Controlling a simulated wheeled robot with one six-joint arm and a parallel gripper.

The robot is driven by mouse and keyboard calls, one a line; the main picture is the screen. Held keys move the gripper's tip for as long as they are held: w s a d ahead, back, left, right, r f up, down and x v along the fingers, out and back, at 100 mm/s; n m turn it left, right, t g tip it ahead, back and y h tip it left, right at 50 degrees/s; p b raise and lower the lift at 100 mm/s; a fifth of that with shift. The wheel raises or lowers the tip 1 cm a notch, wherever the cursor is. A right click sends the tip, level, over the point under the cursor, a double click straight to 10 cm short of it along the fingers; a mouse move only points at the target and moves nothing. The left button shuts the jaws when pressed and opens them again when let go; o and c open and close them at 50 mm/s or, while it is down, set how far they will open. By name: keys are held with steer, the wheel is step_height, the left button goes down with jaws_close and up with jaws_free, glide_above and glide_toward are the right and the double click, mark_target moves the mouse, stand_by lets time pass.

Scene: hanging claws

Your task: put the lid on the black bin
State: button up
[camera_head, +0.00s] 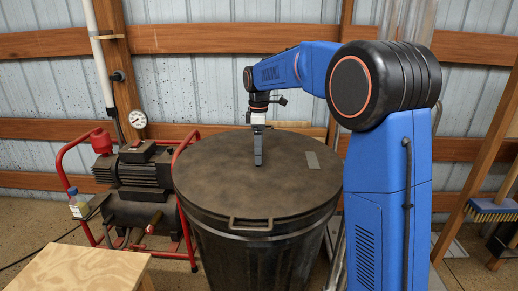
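The black bin (255,262) stands upright in the middle of the view. A round, dark, scuffed lid (225,185) lies over its top and looks about level. Its rim lines up closely with the bin's rim, but I cannot tell whether it is fully seated. A handle (251,224) shows at the front edge. My gripper (258,158) points down over the lid, a little behind its middle. Its fingers look like one narrow piece from here. I cannot tell whether they touch or hold anything on the lid.
A red-framed compressor (140,180) stands close to the bin's left. A plywood top (78,268) is at the front left. A blue broom (492,210) leans at the right.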

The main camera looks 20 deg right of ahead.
steer(key=shift+f, duration=0.7)
stand_by(0.8)
steer(key=o, duration=0.8)
steer(key=shift+f, duration=0.1)
steer(key=shift+o, duration=0.2)
